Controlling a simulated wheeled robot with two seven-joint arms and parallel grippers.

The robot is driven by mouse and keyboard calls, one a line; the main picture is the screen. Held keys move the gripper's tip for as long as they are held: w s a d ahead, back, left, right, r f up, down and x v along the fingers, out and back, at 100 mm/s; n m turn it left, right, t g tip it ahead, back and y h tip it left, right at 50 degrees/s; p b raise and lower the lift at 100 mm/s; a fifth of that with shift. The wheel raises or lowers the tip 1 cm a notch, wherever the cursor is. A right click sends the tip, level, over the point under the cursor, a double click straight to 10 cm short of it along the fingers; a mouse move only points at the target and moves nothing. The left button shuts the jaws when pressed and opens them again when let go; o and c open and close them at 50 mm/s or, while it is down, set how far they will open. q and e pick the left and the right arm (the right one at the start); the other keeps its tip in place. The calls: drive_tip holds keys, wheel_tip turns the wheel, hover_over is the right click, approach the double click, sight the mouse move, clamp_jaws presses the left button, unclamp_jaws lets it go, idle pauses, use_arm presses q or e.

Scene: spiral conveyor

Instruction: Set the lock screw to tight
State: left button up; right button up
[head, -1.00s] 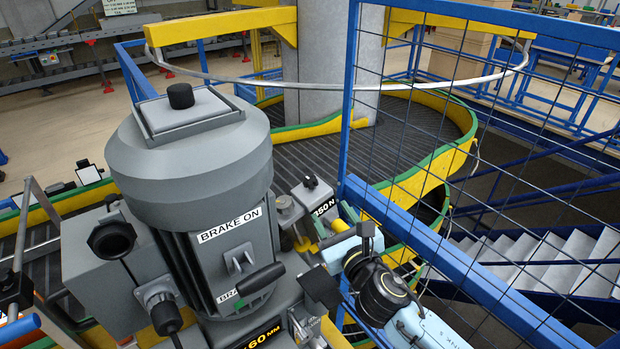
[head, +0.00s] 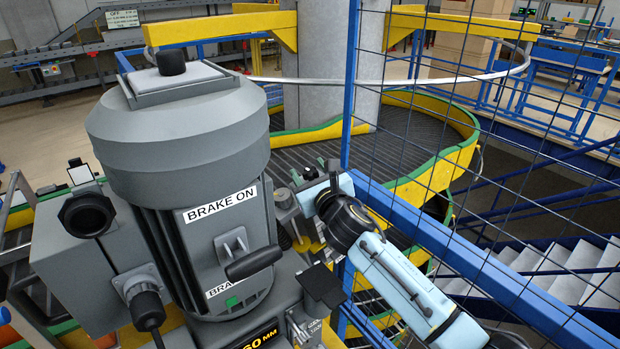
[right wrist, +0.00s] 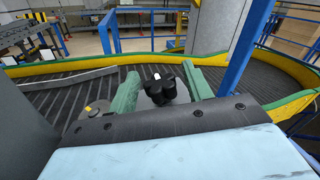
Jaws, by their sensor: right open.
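The lock screw appears to be the black lobed knob (right wrist: 162,90) with a small white mark on top. In the right wrist view it stands between the two green fingers of my right gripper (right wrist: 160,78), which is open with a gap on each side. I cannot tell whether the fingers touch it. In the head view the knob (head: 310,173) shows just left of my right gripper (head: 318,184), partly hidden by it. No tight or loose marking is readable. My left gripper is not in view.
A large grey motor (head: 180,140) labelled BRAKE ON, with a black lever (head: 254,262), stands left of the gripper. A blue mesh fence (head: 440,230) runs close on the right. The slatted spiral conveyor (head: 400,130) curves behind. A round metal cap (right wrist: 97,108) sits by the left finger.

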drive_tip(key=c, duration=1)
drive_tip(key=shift+a+f+m+t+h+b, duration=0.1)
drive_tip(key=shift+f+m+t+h+b, duration=0.2)
drive_tip(key=shift+b, duration=0.35)
drive_tip(key=shift+r+m+t+h+b, duration=0.25)
drive_tip(key=shift+m+h+b, duration=0.25)
drive_tip(key=shift+h+b, duration=0.25)
drive_tip(key=o, duration=1)
